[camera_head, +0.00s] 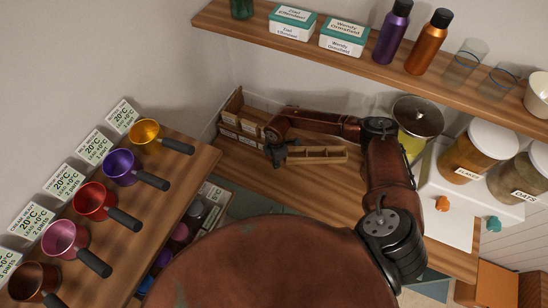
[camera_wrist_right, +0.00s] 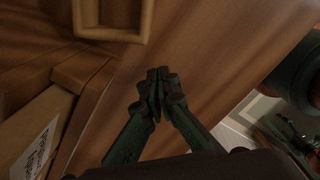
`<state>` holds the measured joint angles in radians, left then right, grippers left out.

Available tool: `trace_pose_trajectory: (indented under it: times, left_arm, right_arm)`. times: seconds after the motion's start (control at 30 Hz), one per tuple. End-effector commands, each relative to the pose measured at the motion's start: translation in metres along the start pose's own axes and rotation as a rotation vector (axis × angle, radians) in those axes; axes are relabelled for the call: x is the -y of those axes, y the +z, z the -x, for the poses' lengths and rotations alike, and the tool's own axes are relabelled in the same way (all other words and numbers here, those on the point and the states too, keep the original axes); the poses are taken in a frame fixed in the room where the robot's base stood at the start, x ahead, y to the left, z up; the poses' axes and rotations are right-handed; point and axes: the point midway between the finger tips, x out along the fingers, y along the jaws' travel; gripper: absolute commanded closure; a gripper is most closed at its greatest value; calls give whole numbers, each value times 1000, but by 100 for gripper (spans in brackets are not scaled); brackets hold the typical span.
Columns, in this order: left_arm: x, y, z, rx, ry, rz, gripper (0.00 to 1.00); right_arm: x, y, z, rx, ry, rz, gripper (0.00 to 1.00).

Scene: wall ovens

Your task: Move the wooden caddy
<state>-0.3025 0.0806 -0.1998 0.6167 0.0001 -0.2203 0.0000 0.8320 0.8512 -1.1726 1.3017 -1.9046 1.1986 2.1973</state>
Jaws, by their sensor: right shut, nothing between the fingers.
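The wooden caddy (camera_head: 322,160), a light open box with dividers, sits on the wooden counter near the back wall. What looks like its rim (camera_wrist_right: 108,34) shows at the top of the right wrist view, cut off by the frame edge. My right gripper (camera_head: 278,157) is at the caddy's left end in the head view. In the right wrist view its fingertips (camera_wrist_right: 157,74) are together and empty, apart from the caddy's rim. I cannot tell its height above the counter. My left gripper is not in view.
A labelled wooden organiser (camera_head: 230,125) stands left of the caddy. A shelf (camera_head: 350,58) with boxes and bottles runs above. Lidded jars (camera_head: 487,140) stand at right. Several coloured measuring cups (camera_head: 122,167) lie on the left shelf. Bare counter (camera_head: 310,185) lies in front of the caddy.

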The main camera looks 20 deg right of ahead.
Motion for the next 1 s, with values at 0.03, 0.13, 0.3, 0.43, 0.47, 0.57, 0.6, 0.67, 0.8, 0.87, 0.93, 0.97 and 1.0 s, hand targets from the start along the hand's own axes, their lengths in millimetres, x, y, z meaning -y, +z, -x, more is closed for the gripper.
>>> trace_pose_trajectory:
  times: [0.03,0.13,0.3,0.43,0.47,0.57,0.6,0.67,0.8,0.87,0.93,0.97,1.0]
  left_arm:
    - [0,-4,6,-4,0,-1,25]
    - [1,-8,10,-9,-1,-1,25]
    - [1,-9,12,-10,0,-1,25]
    - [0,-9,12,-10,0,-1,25]
    - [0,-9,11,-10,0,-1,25]
    - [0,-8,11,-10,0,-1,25]
    - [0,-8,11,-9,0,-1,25]
    - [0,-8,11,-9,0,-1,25]
    - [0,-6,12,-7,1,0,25]
    - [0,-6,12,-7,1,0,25]
    - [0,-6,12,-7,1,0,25]
    - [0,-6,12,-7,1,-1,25]
    - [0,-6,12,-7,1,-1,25]
  right_arm:
    - [-2,12,6,4,4,-7,100]
    - [-3,23,6,3,4,-4,100]
    - [-3,31,4,2,5,-2,100]
    - [-3,32,4,2,5,-1,100]
    - [-3,32,4,2,5,-1,100]
    - [-3,32,4,2,4,-1,100]
    - [-3,32,4,2,4,-1,100]
    - [-3,33,4,2,4,-1,100]
    - [-3,48,3,3,3,-5,100]
    - [-3,57,4,4,3,-5,100]
    - [-3,61,4,3,4,-2,100]
    - [-3,61,4,2,4,-1,100]
    - [-3,61,4,2,4,0,100]
